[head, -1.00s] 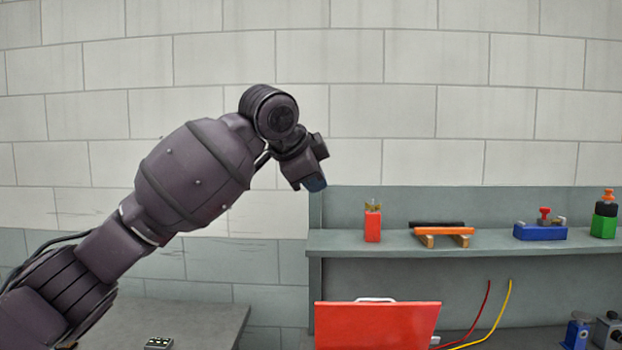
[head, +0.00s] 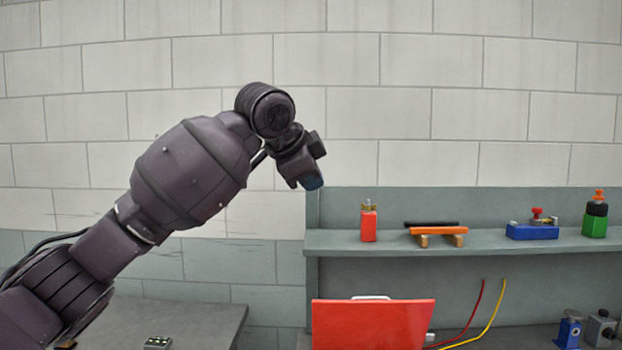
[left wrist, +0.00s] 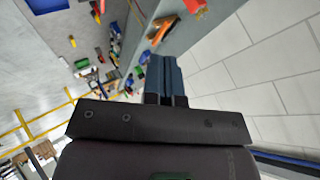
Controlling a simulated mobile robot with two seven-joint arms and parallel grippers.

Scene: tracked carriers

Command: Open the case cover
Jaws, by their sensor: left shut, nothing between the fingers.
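The red case part (head: 373,325) shows at the bottom of the head view as a flat, upright-looking panel with a pale handle (head: 371,298) along its top edge. Its lower part is cut off by the picture edge, so I cannot tell how the cover stands to the case body. My left gripper (head: 313,183) is high above and left of the panel, pointing down and right, apart from it. In the left wrist view its blue fingers (left wrist: 166,80) are together with nothing between them. My right gripper is in neither view.
A grey shelf (head: 340,242) behind carries a red bottle (head: 368,224), orange and black bars (head: 438,229), a blue fixture (head: 533,231) and a green bottle (head: 595,216). Red and yellow cables hang right of the panel. A grey table (head: 200,318) stands left.

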